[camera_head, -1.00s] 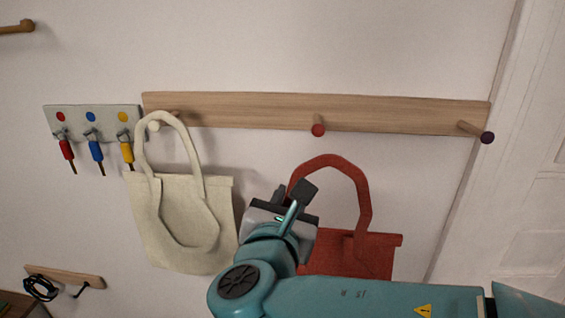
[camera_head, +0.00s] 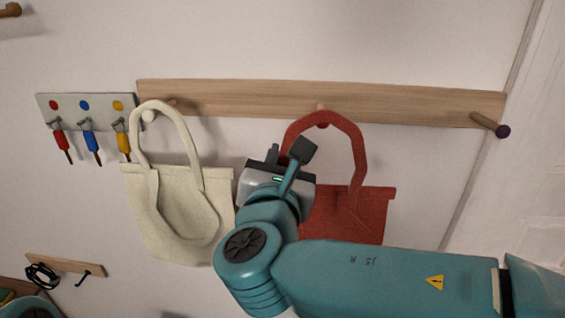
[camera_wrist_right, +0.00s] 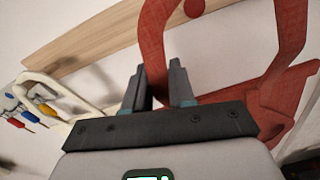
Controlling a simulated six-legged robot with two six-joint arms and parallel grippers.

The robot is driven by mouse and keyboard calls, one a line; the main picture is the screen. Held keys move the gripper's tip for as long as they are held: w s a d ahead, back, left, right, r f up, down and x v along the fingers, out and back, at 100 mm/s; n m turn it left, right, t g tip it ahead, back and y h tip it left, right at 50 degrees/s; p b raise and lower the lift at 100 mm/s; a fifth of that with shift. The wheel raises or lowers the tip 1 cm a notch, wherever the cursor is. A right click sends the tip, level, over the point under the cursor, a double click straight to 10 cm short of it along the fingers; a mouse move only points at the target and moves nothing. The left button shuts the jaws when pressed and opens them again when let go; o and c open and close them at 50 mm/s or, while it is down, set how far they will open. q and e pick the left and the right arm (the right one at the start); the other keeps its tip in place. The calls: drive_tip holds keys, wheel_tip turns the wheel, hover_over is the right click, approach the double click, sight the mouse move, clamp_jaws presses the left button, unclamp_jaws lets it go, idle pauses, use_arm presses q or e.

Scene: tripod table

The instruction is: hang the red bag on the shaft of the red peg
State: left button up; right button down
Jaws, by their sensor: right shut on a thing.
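The red bag (camera_head: 345,215) hangs upright from its raised handle in front of the wall. My right gripper (camera_head: 290,155) is shut on the left strap of the handle; its fingers also show in the wrist view (camera_wrist_right: 161,88). The red peg (camera_head: 320,106) shows its wooden shaft just above the top of the handle. Its red end shows at the handle's lower edge and inside the loop in the wrist view (camera_wrist_right: 193,8). I cannot tell for sure whether the handle is around the shaft or only in front of it. My left gripper is out of view.
A wooden rail (camera_head: 230,98) carries the pegs. A cream bag (camera_head: 180,220) hangs left of my right gripper. A dark purple-ended peg (camera_head: 490,125) is at the right, and a small rack (camera_head: 85,108) with coloured screwdrivers at the left. The wall beyond the red bag is clear.

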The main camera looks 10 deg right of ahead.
drive_tip(key=f+x, duration=0.2)
drive_tip(key=x, duration=0.7)
idle(0.5)
drive_tip(key=shift+w, duration=0.15)
idle(0.5)
